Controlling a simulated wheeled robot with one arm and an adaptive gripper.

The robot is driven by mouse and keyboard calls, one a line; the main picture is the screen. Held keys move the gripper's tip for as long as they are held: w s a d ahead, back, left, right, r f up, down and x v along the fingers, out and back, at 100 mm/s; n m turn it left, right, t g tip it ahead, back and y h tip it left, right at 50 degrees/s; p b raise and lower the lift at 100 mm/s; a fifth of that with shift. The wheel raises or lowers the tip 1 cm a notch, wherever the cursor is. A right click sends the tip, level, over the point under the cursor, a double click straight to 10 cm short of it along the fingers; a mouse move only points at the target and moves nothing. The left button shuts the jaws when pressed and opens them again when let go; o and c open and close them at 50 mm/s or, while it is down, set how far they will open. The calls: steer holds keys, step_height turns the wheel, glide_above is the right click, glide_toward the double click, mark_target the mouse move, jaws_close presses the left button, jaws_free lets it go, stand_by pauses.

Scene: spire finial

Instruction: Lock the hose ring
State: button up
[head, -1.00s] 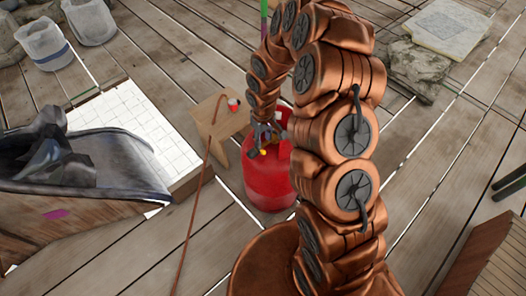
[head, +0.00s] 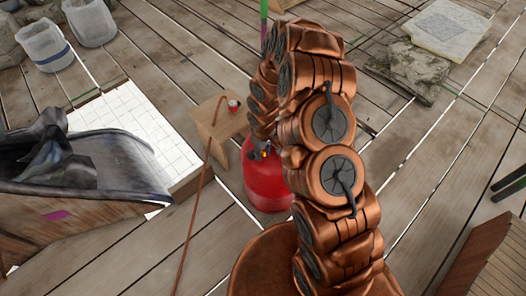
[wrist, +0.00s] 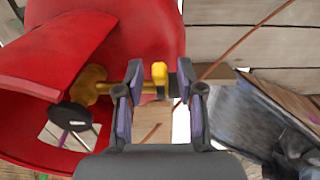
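A red gas bottle (head: 264,188) stands upright on the plank floor, partly hidden behind my arm. In the wrist view its red body and collar (wrist: 110,25) fill the upper left. A brass valve (wrist: 90,84) with a dark round knob (wrist: 70,116) sits in the collar opening. A yellow upright piece (wrist: 160,75), perhaps the hose ring's lever, stands out from the valve. My gripper (wrist: 160,84) is open, one finger on each side of this piece, with gaps visible. I cannot tell whether its depth matches the fingertips.
A small wooden stool (head: 218,121) with a red-and-white item (head: 233,105) stands left of the bottle. A thin copper-coloured hose (head: 193,215) runs from it down the floor. A dark tarp-like heap (head: 90,165) lies at left, by white tiles (head: 120,115). Buckets (head: 45,45) stand behind.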

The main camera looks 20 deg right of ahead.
jaws_close()
stand_by(0.3)
